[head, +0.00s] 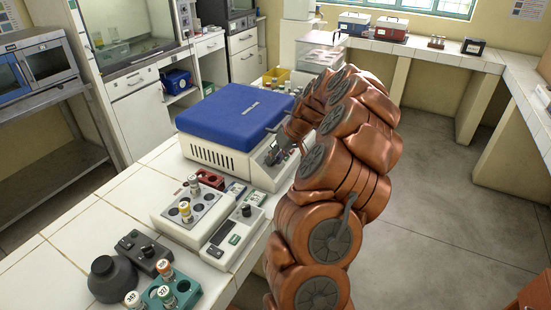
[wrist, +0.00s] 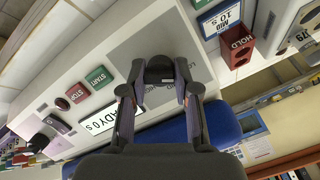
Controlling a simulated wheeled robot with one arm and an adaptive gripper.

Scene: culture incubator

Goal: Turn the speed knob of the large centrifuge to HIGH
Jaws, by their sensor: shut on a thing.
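The large centrifuge (head: 205,152), with a blue lid and a white body, stands on the tiled bench in the head view. In the wrist view its sloped front panel (wrist: 128,45) fills the middle. The dark round speed knob (wrist: 160,68) sits on that panel, on a grey printed patch. My gripper (wrist: 161,88) is shut on the knob, one finger on each side. In the head view my gripper (head: 283,150) is at the centrifuge's front right and my arm partly hides it. The knob's pointer and its setting marks cannot be read.
In the wrist view a red STOP button (wrist: 78,93), a green START button (wrist: 98,77) and a display (wrist: 100,121) lie beside the knob. A red HOLD block (wrist: 238,46) is near.

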